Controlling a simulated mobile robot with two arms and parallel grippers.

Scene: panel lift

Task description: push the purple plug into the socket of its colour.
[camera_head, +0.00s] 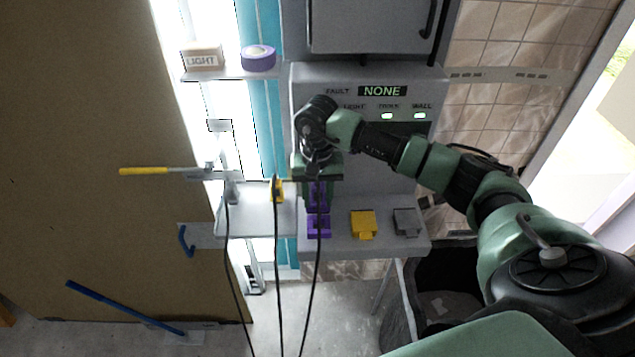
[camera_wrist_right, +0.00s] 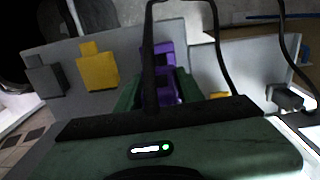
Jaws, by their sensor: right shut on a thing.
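My right gripper (camera_head: 318,190) reaches down over the ledge below the grey panel and is shut on the purple plug (camera_head: 319,197). The plug also shows between the green fingers in the right wrist view (camera_wrist_right: 168,88), partly hidden by the gripper and a dark cable. The purple socket (camera_head: 319,227) is on the ledge directly in front of the plug, in line with it. It shows just beyond the plug in the right wrist view (camera_wrist_right: 160,51). The two look very close; I cannot tell whether they touch. My left gripper is not in view.
A yellow socket (camera_head: 363,224) and a grey socket (camera_head: 407,222) stand to the right on the ledge. A yellow plug (camera_head: 277,188) is left of the gripper, above a pale shelf (camera_head: 255,222). Dark cables hang down in front. A dark bin (camera_head: 440,290) stands below right.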

